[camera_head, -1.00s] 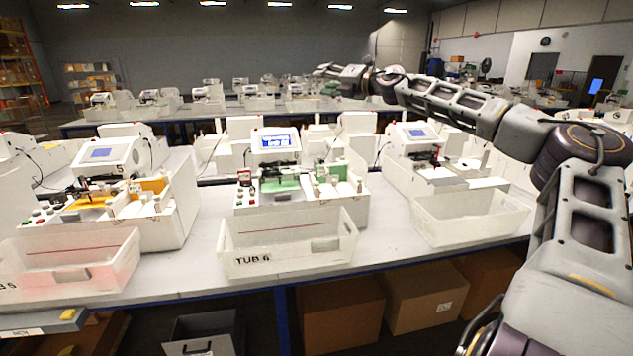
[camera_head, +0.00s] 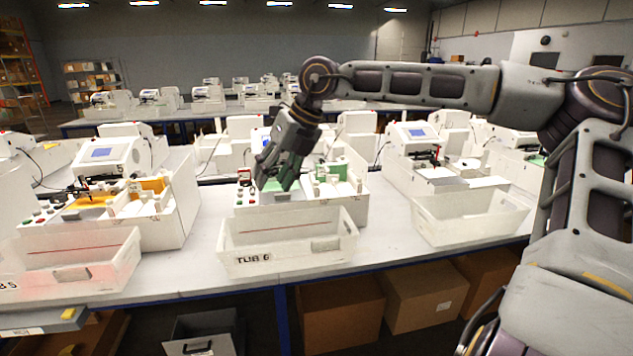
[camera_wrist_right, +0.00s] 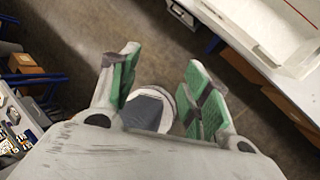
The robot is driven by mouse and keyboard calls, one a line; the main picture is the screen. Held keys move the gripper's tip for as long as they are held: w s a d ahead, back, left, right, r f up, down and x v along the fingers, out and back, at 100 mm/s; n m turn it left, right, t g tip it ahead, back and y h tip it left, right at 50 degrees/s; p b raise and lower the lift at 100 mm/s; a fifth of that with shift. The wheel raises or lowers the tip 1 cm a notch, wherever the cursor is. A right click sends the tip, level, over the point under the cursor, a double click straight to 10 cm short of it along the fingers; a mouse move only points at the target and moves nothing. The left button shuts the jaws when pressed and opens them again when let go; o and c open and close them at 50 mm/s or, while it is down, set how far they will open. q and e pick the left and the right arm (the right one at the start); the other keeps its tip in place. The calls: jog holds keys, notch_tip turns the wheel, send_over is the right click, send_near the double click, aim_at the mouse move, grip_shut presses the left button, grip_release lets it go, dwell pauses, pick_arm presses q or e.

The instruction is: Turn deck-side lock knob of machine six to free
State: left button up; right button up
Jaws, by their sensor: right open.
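Machine six (camera_head: 345,197) is the white unit in the middle, behind the tub labelled TUB 6 (camera_head: 288,245). My right gripper (camera_head: 273,180) hangs in front of machine six in the head view and covers most of its screen and middle. The deck-side lock knob cannot be made out there. In the right wrist view the right gripper (camera_wrist_right: 162,85) is open, its green-padded fingers apart with nothing between them. That view looks on to floor and the table's edge, not on to the knob. My left gripper is in neither view.
A machine with orange parts (camera_head: 118,165) and its tub (camera_head: 80,262) stand at left. Another white machine (camera_head: 410,160) and tub (camera_head: 470,217) stand at right. Bare tabletop (camera_head: 205,220) lies between the left and middle units. Cardboard boxes (camera_head: 340,310) are below.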

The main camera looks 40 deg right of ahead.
jog(key=s+d+f+m+g+h, duration=0.3)
jog(key=s+d+m+g, duration=0.1)
jog(key=s, duration=0.4)
jog(key=shift+s+d+f+h, duration=0.3)
jog(key=shift+d+h, duration=0.1)
jog(key=shift+d, duration=0.4)
